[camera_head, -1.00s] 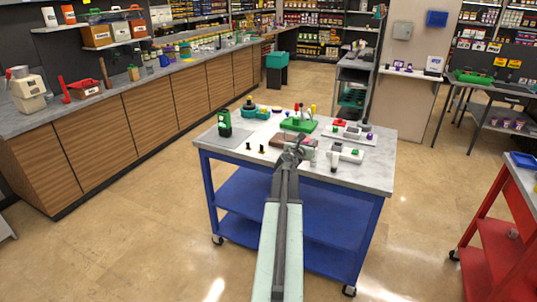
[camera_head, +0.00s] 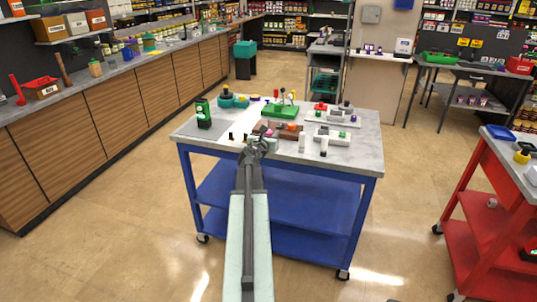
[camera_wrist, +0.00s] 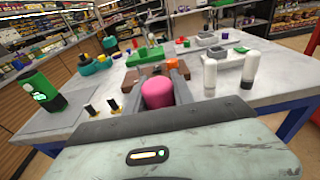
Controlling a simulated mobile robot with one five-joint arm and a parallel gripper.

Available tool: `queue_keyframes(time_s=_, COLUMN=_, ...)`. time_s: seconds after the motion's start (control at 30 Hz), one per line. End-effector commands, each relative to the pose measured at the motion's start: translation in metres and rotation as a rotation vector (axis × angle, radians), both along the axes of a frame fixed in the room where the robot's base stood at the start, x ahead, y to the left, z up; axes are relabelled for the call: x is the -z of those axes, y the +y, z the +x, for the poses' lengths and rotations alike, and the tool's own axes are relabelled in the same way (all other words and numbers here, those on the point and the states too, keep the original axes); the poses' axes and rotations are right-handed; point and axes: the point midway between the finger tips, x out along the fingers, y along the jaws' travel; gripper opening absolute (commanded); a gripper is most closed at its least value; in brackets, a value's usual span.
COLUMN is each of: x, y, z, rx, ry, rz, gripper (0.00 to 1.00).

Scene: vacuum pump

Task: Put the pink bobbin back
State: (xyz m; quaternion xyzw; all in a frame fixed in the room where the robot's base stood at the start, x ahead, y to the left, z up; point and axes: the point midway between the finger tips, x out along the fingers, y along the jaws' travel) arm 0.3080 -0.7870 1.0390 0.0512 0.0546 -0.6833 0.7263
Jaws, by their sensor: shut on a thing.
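The pink bobbin (camera_wrist: 158,92) sits between the two fingers of my gripper (camera_wrist: 157,96) in the wrist view. My gripper is shut on it. In the head view my gripper (camera_head: 259,146) is over the front part of the blue table, and the bobbin is mostly hidden there. Just beyond the bobbin is a reddish-brown block (camera_wrist: 138,76) with an orange piece (camera_wrist: 172,64) at its right end. I cannot tell whether the bobbin touches the block.
Two white cylinders (camera_wrist: 210,77) stand close to the right. Two small dark pegs (camera_wrist: 113,106) and a green container (camera_wrist: 40,92) are left. A green fixture (camera_wrist: 147,55) and grey fixtures (camera_wrist: 208,40) are behind. A red cart (camera_head: 490,215) stands right of the table (camera_head: 372,160).

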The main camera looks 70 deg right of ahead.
Motion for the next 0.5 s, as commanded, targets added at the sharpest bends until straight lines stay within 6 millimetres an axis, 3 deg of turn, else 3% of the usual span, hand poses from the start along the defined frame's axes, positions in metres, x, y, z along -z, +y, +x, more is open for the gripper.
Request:
queue_keyframes(time_s=0.03, x=0.029, y=0.004, z=-0.001, rx=0.0, ry=0.0, rz=0.0, gripper=0.0)
queue_keyframes(time_s=0.07, x=0.034, y=0.006, z=-0.001, rx=0.001, ry=0.0, rz=0.0, gripper=0.0)
queue_keyframes(time_s=0.27, x=0.032, y=0.001, z=0.001, rx=0.002, ry=-0.001, rz=0.0, gripper=0.0)
queue_keyframes(time_s=0.5, x=0.039, y=-0.064, z=0.026, rx=0.003, ry=-0.001, rz=0.0, gripper=0.0)
